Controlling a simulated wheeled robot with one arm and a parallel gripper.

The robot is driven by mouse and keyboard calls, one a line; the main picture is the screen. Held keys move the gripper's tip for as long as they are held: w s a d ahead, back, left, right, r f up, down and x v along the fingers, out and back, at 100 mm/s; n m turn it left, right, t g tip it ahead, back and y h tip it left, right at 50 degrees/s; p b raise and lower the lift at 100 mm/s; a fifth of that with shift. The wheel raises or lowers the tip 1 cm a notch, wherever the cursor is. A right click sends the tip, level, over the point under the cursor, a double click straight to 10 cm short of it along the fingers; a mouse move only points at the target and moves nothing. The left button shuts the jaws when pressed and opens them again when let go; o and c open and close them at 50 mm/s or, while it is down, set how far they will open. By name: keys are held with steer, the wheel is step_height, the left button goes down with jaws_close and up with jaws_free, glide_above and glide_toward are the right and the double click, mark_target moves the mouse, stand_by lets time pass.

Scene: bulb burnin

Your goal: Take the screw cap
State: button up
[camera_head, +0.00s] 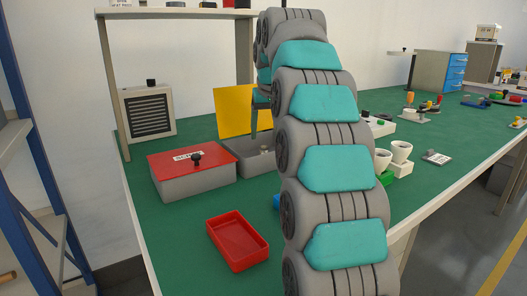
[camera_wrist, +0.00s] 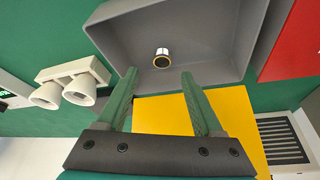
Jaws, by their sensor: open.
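A small round piece with a pale top and a brass-coloured, dark-edged side, which looks like the screw cap (camera_wrist: 162,57), lies on the floor of an open grey box (camera_wrist: 205,50). In the head view the grey box (camera_head: 226,146) stands on the green bench with its yellow lid (camera_head: 232,110) raised; a small pale piece (camera_head: 265,149) shows inside. My gripper (camera_wrist: 159,74) is open and empty, its two green fingers pointing into the box, with the piece ahead between the fingertips. In the head view my arm hides most of the gripper and part of the box.
A grey box with a shut red lid (camera_head: 183,163) stands beside the open box. A red tray (camera_head: 237,241) is nearer, a vented box (camera_head: 148,112) behind. White cups (camera_wrist: 78,90) in a holder stand on the other side.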

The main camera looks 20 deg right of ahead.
mark_target(264, 151)
steer(key=shift+x, duration=2.5)
steer(key=shift+s+a, duration=0.1)
steer(key=shift+c, duration=0.3)
jaws_close()
